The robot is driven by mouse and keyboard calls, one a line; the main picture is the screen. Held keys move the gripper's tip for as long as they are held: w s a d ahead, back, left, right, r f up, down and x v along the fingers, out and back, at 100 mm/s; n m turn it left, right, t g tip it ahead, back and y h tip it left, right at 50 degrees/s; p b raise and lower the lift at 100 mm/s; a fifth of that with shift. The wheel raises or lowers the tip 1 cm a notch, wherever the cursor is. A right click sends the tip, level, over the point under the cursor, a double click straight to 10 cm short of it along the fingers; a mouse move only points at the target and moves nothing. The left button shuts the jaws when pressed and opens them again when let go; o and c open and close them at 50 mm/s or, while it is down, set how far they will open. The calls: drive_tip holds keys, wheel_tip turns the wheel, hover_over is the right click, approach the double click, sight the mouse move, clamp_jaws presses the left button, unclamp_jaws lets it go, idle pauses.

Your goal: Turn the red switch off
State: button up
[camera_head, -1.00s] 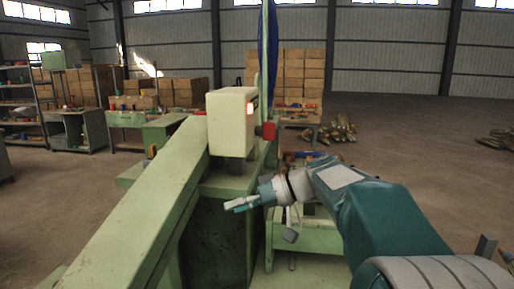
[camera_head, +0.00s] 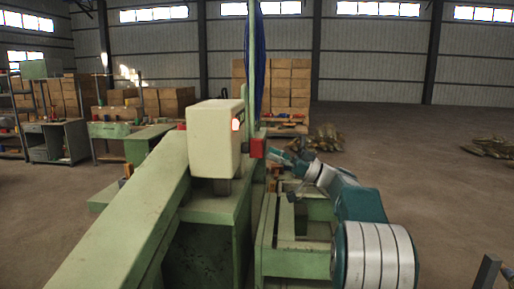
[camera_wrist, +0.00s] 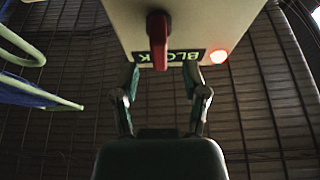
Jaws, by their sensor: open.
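In the wrist view the red switch (camera_wrist: 157,38) is a handle on the face of a cream box (camera_wrist: 200,18), above a black label reading BLOCK, upside down. My gripper (camera_wrist: 162,72) is open, with one finger on each side of the label, just below the switch in the picture. Whether the fingers touch the box cannot be told. In the head view the cream box (camera_head: 212,138) stands on the green machine. My gripper (camera_head: 275,156) is right of it, small and partly hidden. The switch cannot be made out clearly there.
A lit red lamp (camera_wrist: 218,56) is beside the label. The green machine's long beam (camera_head: 125,215) fills the lower left. Boxes (camera_head: 285,90) stand behind.

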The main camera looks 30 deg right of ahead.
sight(258, 147)
drive_tip(key=shift+x, duration=2.35)
drive_tip(key=shift+w+d, duration=0.1)
clamp_jaws()
